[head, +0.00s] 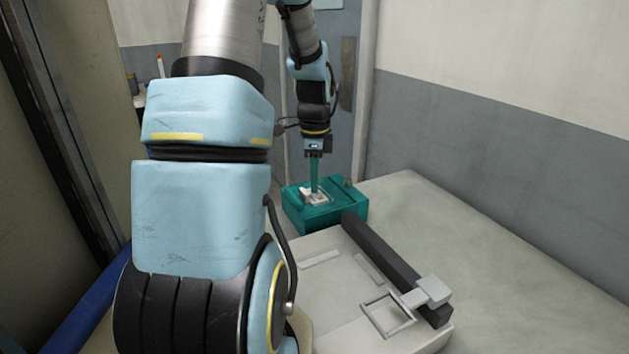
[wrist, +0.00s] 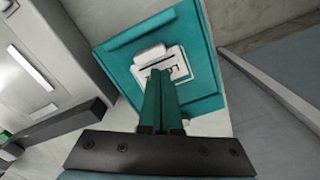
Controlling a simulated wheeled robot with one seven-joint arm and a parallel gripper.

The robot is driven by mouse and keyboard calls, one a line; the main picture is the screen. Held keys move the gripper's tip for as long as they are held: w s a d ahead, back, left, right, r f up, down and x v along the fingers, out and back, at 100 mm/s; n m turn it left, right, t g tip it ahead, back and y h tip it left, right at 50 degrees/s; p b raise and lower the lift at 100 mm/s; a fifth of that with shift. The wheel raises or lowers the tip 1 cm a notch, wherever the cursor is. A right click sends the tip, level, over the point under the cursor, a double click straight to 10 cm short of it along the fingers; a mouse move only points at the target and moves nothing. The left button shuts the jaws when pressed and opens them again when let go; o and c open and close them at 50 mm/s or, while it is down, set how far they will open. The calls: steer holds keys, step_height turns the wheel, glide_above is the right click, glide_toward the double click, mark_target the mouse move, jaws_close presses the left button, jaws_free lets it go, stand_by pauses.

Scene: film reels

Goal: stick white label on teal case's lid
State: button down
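The teal case (head: 292,212) stands at the far end of the worktop, and its lid faces up. The lid (wrist: 205,88) fills the upper middle of the wrist view. The white label (wrist: 180,73), with dark print and a pale raised tab (wrist: 150,54) at one edge, lies on the lid, or very close to it. My gripper (wrist: 160,72) points down at the label, its teal fingers together. The fingertips cover part of the print and appear to touch the label. The tab lies beyond the tips, not between them. The head view also shows my gripper (head: 314,190) over the lid.
A pale tray (head: 325,290) lies in front of the case. A dark bar (head: 385,258) runs along its right side, with a square frame (head: 388,314) and pale block (head: 432,290) at the near end. The worktop (head: 510,260) at right is clear.

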steer(key=shift+f, duration=0.55)
stand_by(0.4)
stand_by(0.4)
steer(key=shift+r+p, duration=2.4)
steer(key=shift+r, duration=0.7)
steer(key=shift+f, duration=0.1)
steer(key=s+a+r+n, duration=0.1)
steer(key=s+r+n, duration=0.1)
steer(key=s+n, duration=0.5)
steer(key=s+a+r+n+t, duration=0.1)
steer(key=s+a+r+n, duration=0.1)
steer(key=s+n, duration=0.6)
steer(key=shift+a+n+t, duration=0.2)
steer(key=shift+n+t, duration=0.1)
steer(key=shift+n, duration=0.8)
